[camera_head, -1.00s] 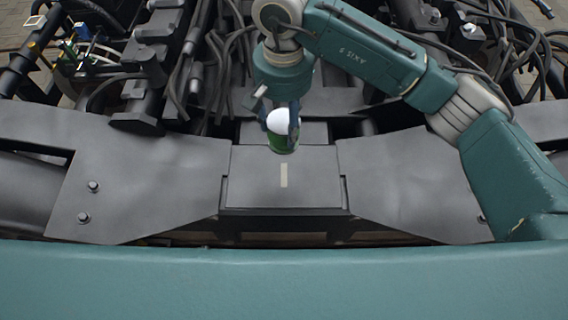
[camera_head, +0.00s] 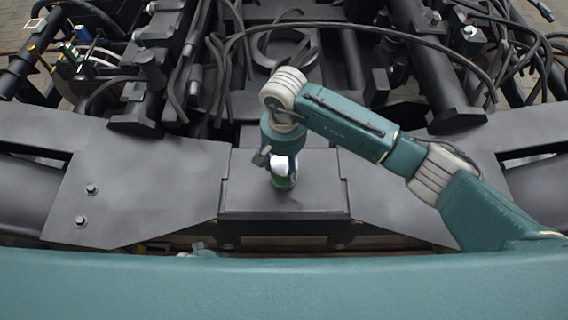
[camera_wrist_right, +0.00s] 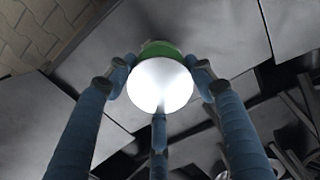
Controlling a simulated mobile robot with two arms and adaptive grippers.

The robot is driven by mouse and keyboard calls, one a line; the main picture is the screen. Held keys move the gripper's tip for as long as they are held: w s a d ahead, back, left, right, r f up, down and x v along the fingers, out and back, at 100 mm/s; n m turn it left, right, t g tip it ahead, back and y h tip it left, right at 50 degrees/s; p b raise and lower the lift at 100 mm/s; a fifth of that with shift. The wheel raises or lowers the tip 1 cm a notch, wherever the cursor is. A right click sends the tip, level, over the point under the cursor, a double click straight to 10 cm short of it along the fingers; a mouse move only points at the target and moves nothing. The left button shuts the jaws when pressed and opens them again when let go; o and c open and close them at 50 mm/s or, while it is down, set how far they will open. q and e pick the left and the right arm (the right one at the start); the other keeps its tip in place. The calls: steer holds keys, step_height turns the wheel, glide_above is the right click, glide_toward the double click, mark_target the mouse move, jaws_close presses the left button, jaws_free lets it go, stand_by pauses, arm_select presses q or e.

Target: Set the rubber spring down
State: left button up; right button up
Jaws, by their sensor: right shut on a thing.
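The rubber spring (camera_head: 283,179) shows in the head view as a small white and green piece under my right gripper. In the right wrist view it is a bright white dome (camera_wrist_right: 160,85) with a green part behind it. My right gripper (camera_head: 285,160) points down over the flat grey middle plate (camera_head: 240,195). Its three blue fingers are shut around the spring in the wrist view. The spring is over the plate's centre and hides the pale strip there. I cannot tell whether it touches the plate.
Grey sloping covers lie to the left (camera_head: 140,185) and right (camera_head: 385,205) of the plate. Dark cables (camera_head: 195,80) and a round ring (camera_head: 285,50) are behind it. A teal surface, probably mine, crosses the front. The plate around the spring looks clear.

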stand_by(0.4)
steer(key=o, duration=1.4)
steer(key=shift+o, duration=0.5)
